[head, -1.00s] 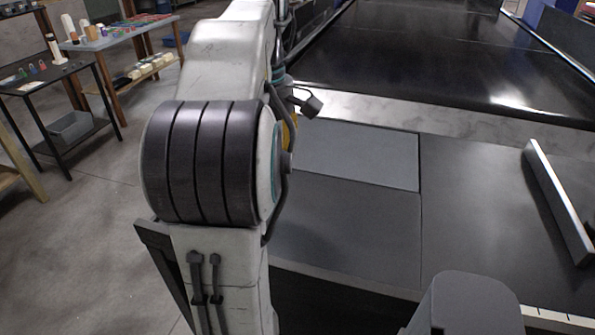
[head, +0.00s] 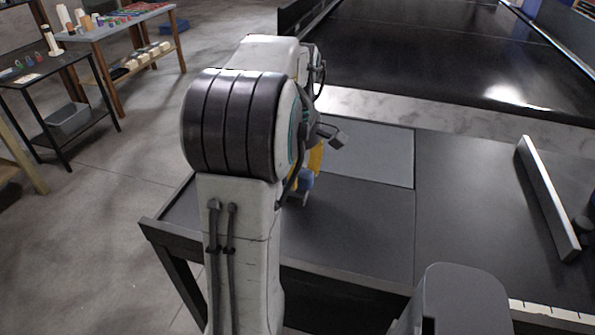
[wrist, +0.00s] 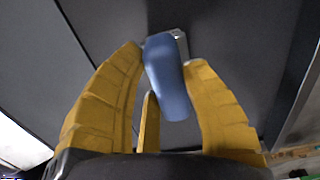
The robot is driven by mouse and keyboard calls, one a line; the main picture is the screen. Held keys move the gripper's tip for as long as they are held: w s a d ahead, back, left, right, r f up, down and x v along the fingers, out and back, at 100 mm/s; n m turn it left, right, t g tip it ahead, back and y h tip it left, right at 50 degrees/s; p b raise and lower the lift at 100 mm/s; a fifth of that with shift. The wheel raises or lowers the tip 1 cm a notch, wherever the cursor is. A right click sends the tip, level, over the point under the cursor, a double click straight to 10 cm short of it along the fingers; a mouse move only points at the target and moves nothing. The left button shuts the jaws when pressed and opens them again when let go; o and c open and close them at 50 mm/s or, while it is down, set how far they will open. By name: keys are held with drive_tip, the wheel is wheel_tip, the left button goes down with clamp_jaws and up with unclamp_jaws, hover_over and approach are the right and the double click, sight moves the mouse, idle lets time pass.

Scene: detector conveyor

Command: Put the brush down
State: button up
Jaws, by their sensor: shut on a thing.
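The brush (wrist: 168,80) shows in the wrist view as a blue handle with a small pale metal part at its far end. My gripper (wrist: 166,62) has its yellow fingers shut on the blue handle, which sits between them. In the head view, my arm hides most of the gripper; a bit of yellow finger and the blue handle (head: 305,181) show just right of the arm, over the dark table (head: 350,225). I cannot tell whether the brush touches the table.
A raised metal bar (head: 548,198) stands on the table at the right. The wide black conveyor (head: 430,60) lies behind the table. Shelving tables (head: 118,20) with small items stand at the far left. The table's middle is clear.

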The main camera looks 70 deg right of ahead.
drive_tip(key=shift+f, duration=0.2)
drive_tip(key=o, duration=1.1)
wheel_tip(320, 180, up, 12)
drive_tip(key=shift+a+r+p, duration=0.1)
drive_tip(key=shift+p, duration=0.4)
